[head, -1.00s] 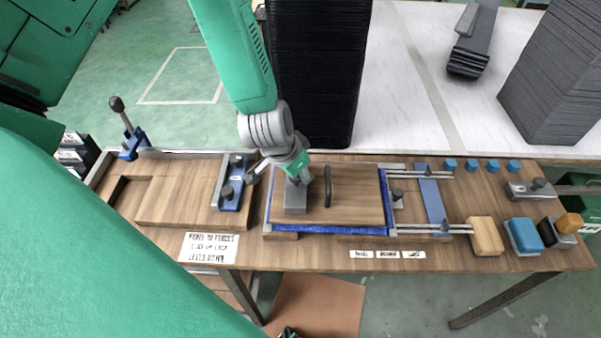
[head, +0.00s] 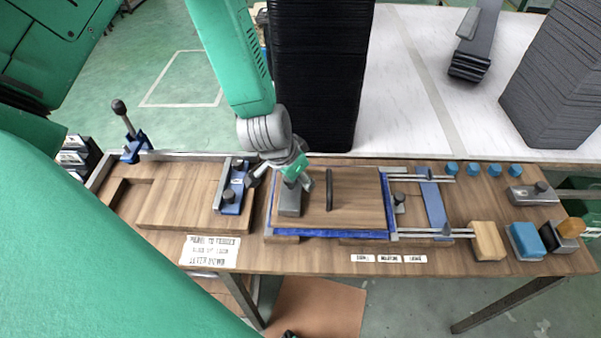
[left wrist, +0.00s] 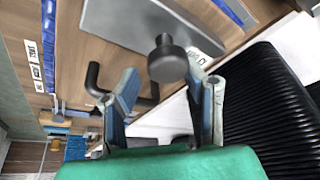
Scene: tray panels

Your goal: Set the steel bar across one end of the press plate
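The steel bar (head: 289,202), a grey block with a round knob, lies on the wooden press plate (head: 352,205) near its left end, its length running across the plate. In the left wrist view the bar (left wrist: 125,22) shows with its dark knob (left wrist: 168,60). My left gripper (head: 282,183) is just above the bar and hides the knob in the head view. In the left wrist view the left gripper (left wrist: 163,105) is open, its fingers apart, with the knob beyond and between them. The plate's black handle (head: 330,190) stands right of the bar. My right gripper is not in view.
Blue edging (head: 330,234) runs around the plate. A tall black stack (head: 318,80) stands close behind the gripper. A blue clamp block (head: 232,190) is left of the plate, and rails with a blue crossbar (head: 432,203) are right of it.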

